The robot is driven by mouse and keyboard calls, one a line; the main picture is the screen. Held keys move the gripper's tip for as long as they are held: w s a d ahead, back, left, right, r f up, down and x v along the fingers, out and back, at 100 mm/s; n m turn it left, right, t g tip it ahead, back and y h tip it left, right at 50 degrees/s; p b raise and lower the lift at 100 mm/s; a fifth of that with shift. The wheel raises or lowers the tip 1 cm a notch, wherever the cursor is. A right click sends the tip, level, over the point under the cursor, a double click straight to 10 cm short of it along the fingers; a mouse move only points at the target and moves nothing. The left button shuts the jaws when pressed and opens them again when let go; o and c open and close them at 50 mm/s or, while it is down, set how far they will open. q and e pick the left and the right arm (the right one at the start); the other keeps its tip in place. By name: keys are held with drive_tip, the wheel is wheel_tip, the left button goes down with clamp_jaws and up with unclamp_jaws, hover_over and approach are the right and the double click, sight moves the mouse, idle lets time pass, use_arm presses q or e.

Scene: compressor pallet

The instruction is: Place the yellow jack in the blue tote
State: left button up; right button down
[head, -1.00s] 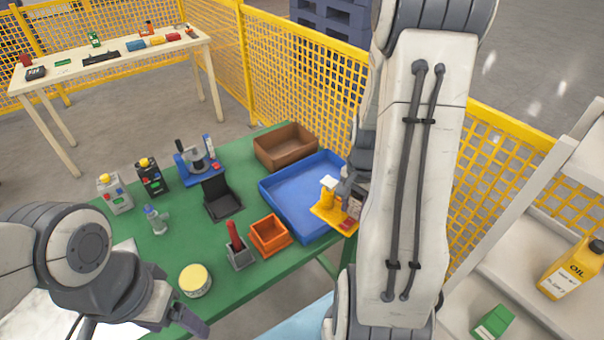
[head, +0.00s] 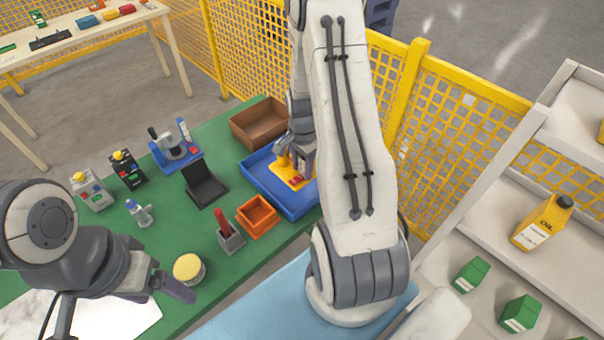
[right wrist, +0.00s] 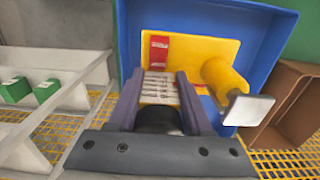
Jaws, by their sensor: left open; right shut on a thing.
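The yellow jack (head: 287,172) has a flat yellow base, a round yellow post with a pale square top, and a red patch. My right gripper (head: 302,160) is shut on it, over the inside of the blue tote (head: 259,187). In the right wrist view the jack (right wrist: 215,50) lies within the outline of the tote (right wrist: 271,45), with my right gripper's fingers (right wrist: 160,90) around a pale lettered part of it. I cannot tell whether the base touches the tote floor. My left gripper (head: 177,287) is open and empty near a yellow-lidded jar (head: 189,269).
A brown bin (head: 260,125) stands behind the tote. An orange bin (head: 258,217) and a grey holder with a red item (head: 229,234) stand in front of it. A black stand (head: 205,185) is to the left. Yellow mesh fencing (head: 450,115) runs behind the green table.

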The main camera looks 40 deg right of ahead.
sight(302, 175)
drive_tip(key=shift+f+p, duration=0.55)
drive_tip(key=shift+f, duration=1.45)
drive_tip(key=shift+f+b, duration=0.35)
drive_tip(key=shift+f, duration=0.05)
drive_tip(key=shift+f, duration=0.25)
drive_tip(key=shift+c, duration=1.6)
unclamp_jaws()
drive_tip(key=shift+r, duration=0.1)
